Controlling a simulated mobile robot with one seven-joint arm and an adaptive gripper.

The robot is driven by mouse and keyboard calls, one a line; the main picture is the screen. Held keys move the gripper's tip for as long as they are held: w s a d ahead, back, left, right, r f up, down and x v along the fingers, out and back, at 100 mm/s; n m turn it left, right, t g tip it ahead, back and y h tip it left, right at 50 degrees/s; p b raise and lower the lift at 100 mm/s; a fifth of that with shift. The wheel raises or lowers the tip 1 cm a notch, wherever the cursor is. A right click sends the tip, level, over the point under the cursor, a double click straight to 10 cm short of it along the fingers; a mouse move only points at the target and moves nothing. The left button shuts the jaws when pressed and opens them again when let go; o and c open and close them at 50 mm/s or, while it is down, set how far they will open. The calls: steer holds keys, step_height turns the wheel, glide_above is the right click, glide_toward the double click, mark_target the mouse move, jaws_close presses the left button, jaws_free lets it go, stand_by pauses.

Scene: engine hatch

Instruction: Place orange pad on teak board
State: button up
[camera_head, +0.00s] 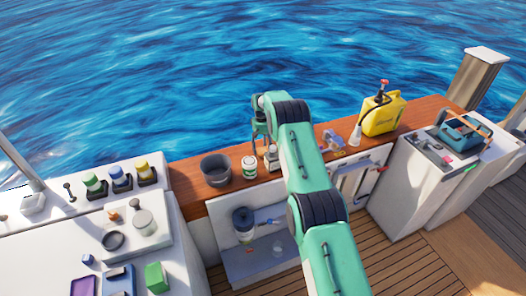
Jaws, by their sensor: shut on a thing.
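The teak board (216,197) is a long reddish-brown plank along the water side, running from the white counter at left to the far right. My green arm reaches over it from the bottom of the picture. My gripper (263,138) points down over the board's far edge, left of the arm's elbow. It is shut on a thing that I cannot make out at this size. I cannot clearly identify the orange pad. A small orange-brown piece (113,215) lies on the white tray at left, but its shape is unclear.
On the board stand a grey pot (215,169), a white jar with a green label (249,167), a small jar (271,158) close below my gripper, and a yellow can (382,114). Left of it, the white counter (188,262) holds several bottles. An open hatch (252,262) lies below.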

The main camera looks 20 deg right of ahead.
mark_target(262, 148)
steer(key=shift+f, duration=0.5)
steer(key=shift+f, duration=0.1)
steer(key=o, duration=1.1)
steer(key=r, duration=0.4)
steer(key=w+r, duration=0.1)
steer(key=r, duration=0.3)
steer(key=r+p, duration=0.1)
steer(key=r, duration=0.3)
steer(key=shift+w, duration=0.2)
steer(key=shift+r, duration=0.1)
